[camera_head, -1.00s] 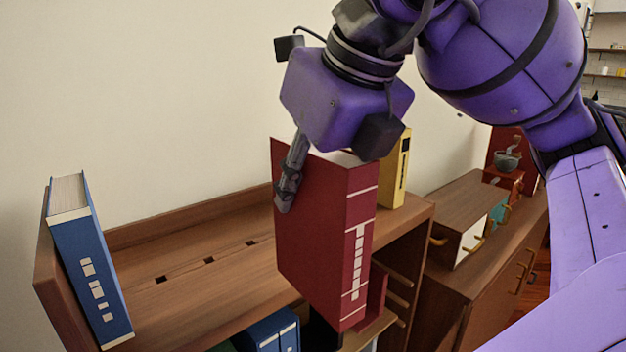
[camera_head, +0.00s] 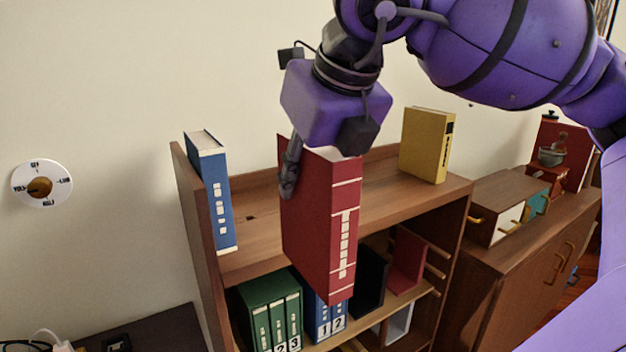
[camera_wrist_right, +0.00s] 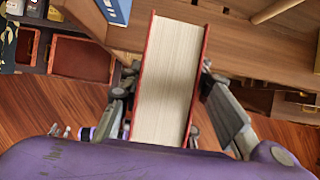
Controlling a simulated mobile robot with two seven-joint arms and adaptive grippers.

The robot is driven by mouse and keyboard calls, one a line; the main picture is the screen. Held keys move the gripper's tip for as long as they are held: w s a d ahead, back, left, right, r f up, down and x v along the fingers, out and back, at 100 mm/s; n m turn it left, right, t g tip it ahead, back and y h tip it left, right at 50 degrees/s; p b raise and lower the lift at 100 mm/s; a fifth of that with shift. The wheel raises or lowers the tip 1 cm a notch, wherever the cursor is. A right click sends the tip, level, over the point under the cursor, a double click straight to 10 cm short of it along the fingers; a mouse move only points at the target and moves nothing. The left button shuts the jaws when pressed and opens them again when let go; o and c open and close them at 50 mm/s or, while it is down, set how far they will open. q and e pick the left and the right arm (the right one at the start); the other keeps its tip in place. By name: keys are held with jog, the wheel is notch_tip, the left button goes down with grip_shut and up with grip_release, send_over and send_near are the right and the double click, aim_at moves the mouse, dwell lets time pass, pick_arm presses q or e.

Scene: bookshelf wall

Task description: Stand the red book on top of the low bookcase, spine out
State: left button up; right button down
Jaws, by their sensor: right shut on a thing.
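The red book (camera_head: 322,225) hangs upright from my right gripper (camera_head: 290,170), its spine with white marks facing the camera. In the right wrist view, the fingers (camera_wrist_right: 168,100) are shut on the two covers of the red book (camera_wrist_right: 170,75), whose pale page edges face that camera. The low bookcase (camera_head: 250,255) stands behind the book, and the book overlaps its front edge in the head view. I cannot tell whether the book touches it. My left gripper is not in view.
A blue book (camera_head: 212,190) leans at the left end of the bookcase top. A yellow book (camera_head: 427,145) stands at its right end. The top between them shows free room. Green binders (camera_head: 270,315) and blue binders stand on the shelf below. A cabinet (camera_head: 540,250) adjoins on the right.

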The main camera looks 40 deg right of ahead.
aim_at(282, 165)
jog(key=w+b, duration=0.2)
jog(key=w, duration=0.4)
jog(key=shift+w+d+b, duration=0.1)
jog(key=shift+d+b, duration=0.1)
jog(key=shift+b, duration=0.15)
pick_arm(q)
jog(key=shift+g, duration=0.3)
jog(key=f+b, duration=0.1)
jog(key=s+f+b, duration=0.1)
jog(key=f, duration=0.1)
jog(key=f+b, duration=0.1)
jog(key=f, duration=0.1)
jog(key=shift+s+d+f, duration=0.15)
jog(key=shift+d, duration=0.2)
pick_arm(e)
jog(key=w+d+f, duration=0.1)
jog(key=w+d, duration=0.1)
jog(key=w, duration=1.2)
jog(key=shift+w, duration=0.15)
jog(key=shift+d, duration=0.1)
